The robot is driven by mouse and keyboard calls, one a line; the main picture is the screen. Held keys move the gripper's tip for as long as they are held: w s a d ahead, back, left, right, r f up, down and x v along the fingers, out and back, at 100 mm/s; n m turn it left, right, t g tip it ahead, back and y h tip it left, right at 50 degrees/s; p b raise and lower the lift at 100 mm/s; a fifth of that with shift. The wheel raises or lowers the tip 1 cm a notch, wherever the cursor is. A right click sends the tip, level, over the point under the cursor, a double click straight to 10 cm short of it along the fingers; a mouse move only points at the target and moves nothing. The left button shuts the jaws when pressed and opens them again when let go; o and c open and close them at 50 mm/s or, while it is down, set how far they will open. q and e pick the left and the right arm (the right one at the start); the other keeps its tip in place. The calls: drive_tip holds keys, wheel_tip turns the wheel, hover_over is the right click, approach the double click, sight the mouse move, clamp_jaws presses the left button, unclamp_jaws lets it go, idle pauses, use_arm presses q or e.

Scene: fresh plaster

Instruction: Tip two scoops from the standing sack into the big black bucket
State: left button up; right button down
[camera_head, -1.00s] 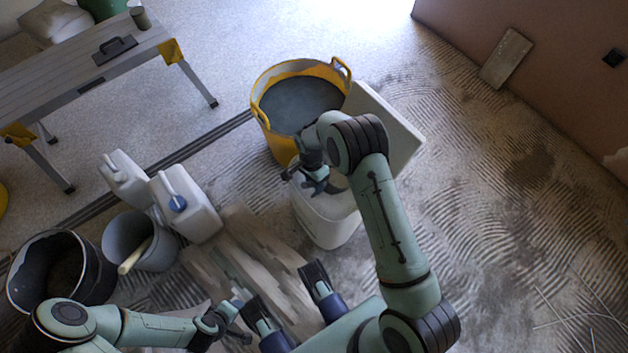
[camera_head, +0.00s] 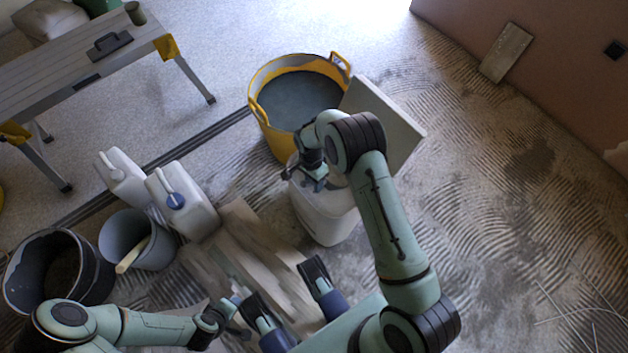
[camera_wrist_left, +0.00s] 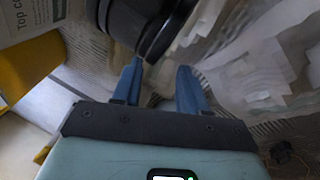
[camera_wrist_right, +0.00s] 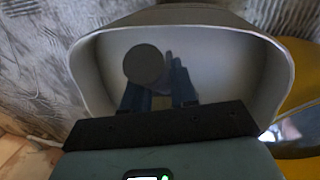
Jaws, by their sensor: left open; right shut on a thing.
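The big black bucket (camera_head: 98,276) stands at the lower left of the head view, partly behind my left arm. My right gripper (camera_head: 318,184) reaches down into the mouth of a white open-topped container (camera_head: 328,225). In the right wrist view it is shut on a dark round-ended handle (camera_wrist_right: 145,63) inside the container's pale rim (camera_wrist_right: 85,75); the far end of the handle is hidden. My left gripper (camera_head: 236,322) is open and low at the front. A pale printed surface reading "Top c" (camera_wrist_left: 30,18), perhaps the sack, shows in the left wrist view; I cannot see it whole.
A yellow tub (camera_head: 270,130) of dark grey material stands behind the white container, beside a leaning pale board (camera_head: 390,125). A grey bucket (camera_head: 120,235) with a wooden handle (camera_head: 132,256) and white canisters (camera_head: 185,205) stand left. A bench (camera_head: 75,70) is at upper left. The right floor is mostly clear.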

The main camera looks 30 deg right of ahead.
drive_tip(key=shift+r, duration=0.1)
wheel_tip(320, 180, up, 9)
drive_tip(key=p, duration=0.6)
drive_tip(key=shift+r, duration=0.15)
use_arm(q)
drive_tip(key=s+d+r+g+p, duration=0.1)
drive_tip(key=s+r+p, duration=0.3)
drive_tip(key=r, duration=0.4)
drive_tip(key=s+d+r+g+h+p, duration=0.1)
drive_tip(key=s+d+r+g+p, duration=0.1)
drive_tip(key=s+r+p, duration=0.2)
drive_tip(key=shift+s+d+r+m+p, duration=0.35)
drive_tip(key=shift+r+p, duration=0.6)
drive_tip(key=shift+r, duration=0.95)
use_arm(e)
wheel_tip(320, 180, up, 14)
use_arm(q)
drive_tip(key=shift+a, duration=0.1)
